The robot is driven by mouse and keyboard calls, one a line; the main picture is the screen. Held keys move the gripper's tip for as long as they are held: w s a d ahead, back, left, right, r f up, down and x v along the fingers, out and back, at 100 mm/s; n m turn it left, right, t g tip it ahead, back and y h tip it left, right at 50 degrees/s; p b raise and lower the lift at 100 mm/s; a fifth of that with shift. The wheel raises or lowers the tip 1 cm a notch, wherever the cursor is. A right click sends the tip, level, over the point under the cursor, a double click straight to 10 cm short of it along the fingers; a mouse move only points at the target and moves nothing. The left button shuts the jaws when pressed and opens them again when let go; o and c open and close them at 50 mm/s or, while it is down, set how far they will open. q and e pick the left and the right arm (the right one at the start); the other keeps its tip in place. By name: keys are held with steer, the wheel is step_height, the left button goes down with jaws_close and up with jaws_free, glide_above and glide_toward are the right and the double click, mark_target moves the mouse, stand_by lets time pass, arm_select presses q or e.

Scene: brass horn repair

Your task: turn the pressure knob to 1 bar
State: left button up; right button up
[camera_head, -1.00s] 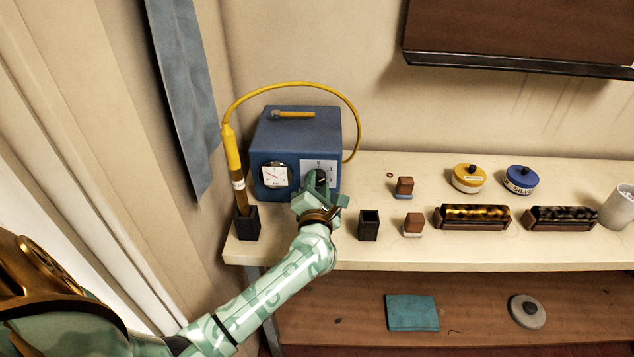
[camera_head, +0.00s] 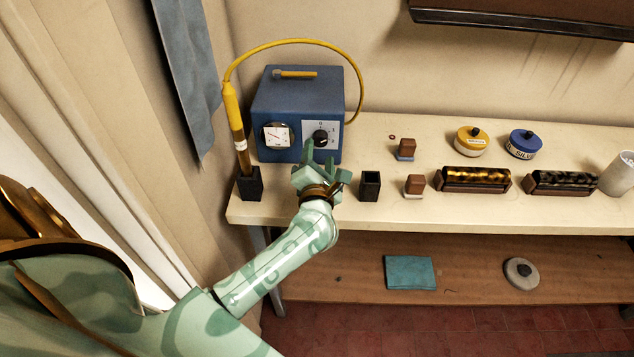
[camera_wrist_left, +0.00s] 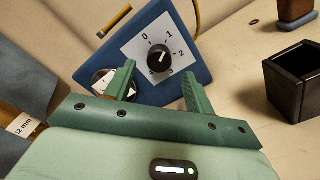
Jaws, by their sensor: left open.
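The black pressure knob (camera_head: 320,137) sits on a white scale plate on the front of the blue box (camera_head: 268,101). In the left wrist view the knob (camera_wrist_left: 160,58) shows with numbers around it, 0 and 1 at the top and 2 at the right; I cannot clearly read its pointer. A square white gauge (camera_head: 277,136) with a red needle is left of the plate. My left gripper (camera_head: 319,157) is open and empty, just in front of and below the knob. In the wrist view its fingers (camera_wrist_left: 157,72) stand apart on either side, not touching the knob. My right gripper is not in view.
A yellow handpiece (camera_head: 232,113) stands in a black holder (camera_head: 249,184) left of the box, its yellow cable looping over it. An empty black cup (camera_head: 370,186) and wooden blocks (camera_head: 406,148) stand close right of my gripper. Brushes (camera_head: 474,179) and tins (camera_head: 472,140) are farther right.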

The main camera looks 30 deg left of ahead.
arm_select(q)
steer(key=v, duration=1.2)
steer(key=shift+s+p, duration=0.3)
steer(key=shift+s, duration=0.05)
steer(key=shift+d, duration=0.1)
